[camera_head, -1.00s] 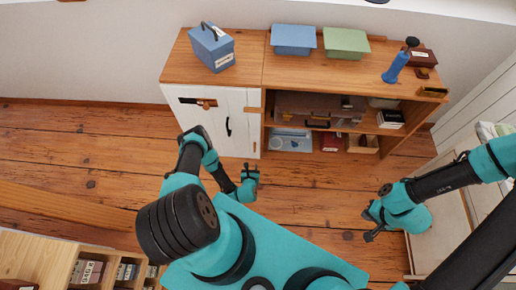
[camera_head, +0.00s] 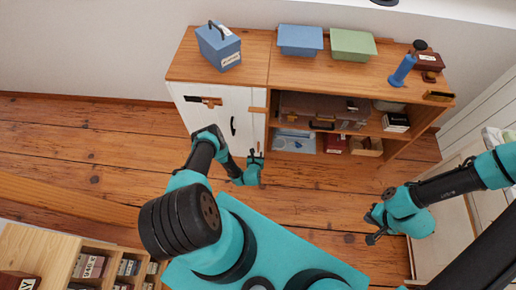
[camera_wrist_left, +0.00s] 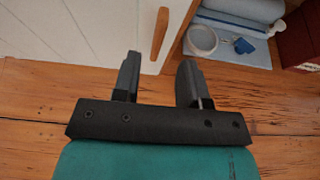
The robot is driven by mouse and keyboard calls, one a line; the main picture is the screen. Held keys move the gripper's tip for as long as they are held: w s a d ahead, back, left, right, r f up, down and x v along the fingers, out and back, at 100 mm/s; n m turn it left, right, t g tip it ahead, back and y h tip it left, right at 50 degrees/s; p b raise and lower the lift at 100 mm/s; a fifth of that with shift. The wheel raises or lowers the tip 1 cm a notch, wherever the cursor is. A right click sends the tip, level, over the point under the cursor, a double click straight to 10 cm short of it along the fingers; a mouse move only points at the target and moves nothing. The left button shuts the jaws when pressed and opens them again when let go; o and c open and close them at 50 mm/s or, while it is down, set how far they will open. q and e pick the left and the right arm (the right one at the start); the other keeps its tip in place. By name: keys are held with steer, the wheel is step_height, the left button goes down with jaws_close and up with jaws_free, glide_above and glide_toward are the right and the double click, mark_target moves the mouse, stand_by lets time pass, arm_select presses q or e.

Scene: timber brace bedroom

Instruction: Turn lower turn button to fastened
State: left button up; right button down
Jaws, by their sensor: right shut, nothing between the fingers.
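The lower turn button is a small wooden bar (camera_wrist_left: 160,33) near the edge of the white cabinet door (camera_wrist_left: 110,25) in the left wrist view. It stands nearly upright, slightly tilted. I cannot make it out clearly in the head view. A wooden bar near the upper door edge, likely the upper turn button (camera_head: 258,110), lies crosswise. My left gripper (camera_head: 256,154) is at the lower front of the cabinet. Its fingers (camera_wrist_left: 160,62) are open and empty, with the bar beyond the gap; contact is not visible. My right gripper (camera_head: 372,232) is shut and empty, far right of the cabinet.
The door has a black handle (camera_head: 233,126) and a wooden latch (camera_head: 205,101). Open shelves to its right hold a brown case (camera_head: 310,108) and a white round container (camera_wrist_left: 201,40). Wooden floor (camera_head: 310,195) lies clear before the shelves. A low shelf unit (camera_head: 40,245) stands at lower left.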

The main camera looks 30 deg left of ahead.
arm_select(q)
steer(key=x, duration=0.6)
steer(key=shift+w+a+f, duration=0.15)
steer(key=shift+w+f, duration=0.1)
steer(key=shift+w, duration=0.05)
jaws_close()
